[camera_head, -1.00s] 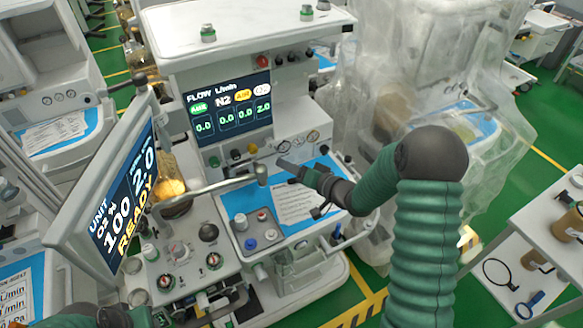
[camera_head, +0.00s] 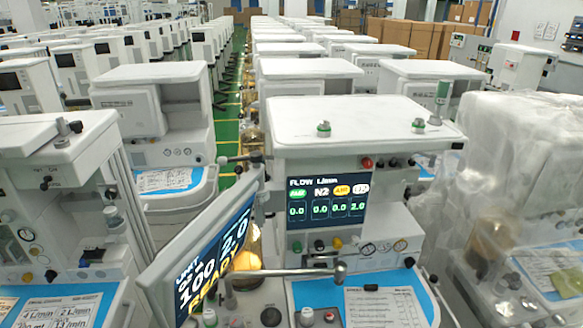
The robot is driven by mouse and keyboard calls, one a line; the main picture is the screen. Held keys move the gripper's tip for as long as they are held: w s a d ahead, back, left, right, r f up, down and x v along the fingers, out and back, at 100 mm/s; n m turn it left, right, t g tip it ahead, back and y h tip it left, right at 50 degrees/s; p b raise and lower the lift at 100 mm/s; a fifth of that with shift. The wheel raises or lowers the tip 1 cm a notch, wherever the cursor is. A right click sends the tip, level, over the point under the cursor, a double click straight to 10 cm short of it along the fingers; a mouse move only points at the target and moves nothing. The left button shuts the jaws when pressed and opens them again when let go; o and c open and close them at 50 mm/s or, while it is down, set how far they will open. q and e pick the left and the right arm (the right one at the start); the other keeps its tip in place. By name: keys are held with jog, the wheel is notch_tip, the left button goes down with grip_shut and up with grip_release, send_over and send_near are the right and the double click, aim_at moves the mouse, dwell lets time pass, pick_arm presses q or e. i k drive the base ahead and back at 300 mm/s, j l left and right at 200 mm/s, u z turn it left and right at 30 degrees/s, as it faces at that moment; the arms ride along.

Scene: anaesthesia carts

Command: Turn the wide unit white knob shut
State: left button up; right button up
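The anaesthesia unit (camera_head: 360,122) in front of me has a white top and a flow screen (camera_head: 326,203) reading 0.0, 0.0, 0.0 and 2.0. Low on it, at the bottom edge of the view, white knobs show: one at the left (camera_head: 210,317) and one in the middle (camera_head: 307,316), beside a small red-topped knob (camera_head: 329,316). I cannot tell which is the white knob of the task, nor how far it is turned. The lower panel is cut off by the frame. Neither of my grippers is in view.
A tilted side monitor (camera_head: 205,262) stands at the unit's left. A metal arm (camera_head: 290,273) crosses above the work surface. A plastic-wrapped unit (camera_head: 520,180) stands close on the right, another unit (camera_head: 60,190) on the left. Rows of carts fill the back.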

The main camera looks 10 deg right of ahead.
aim_at(355, 242)
jog(key=k+l, duration=0.1)
jog(key=l, duration=0.7)
jog(key=k+l, duration=0.15)
jog(key=l, duration=0.65)
jog(key=k+u, duration=0.05)
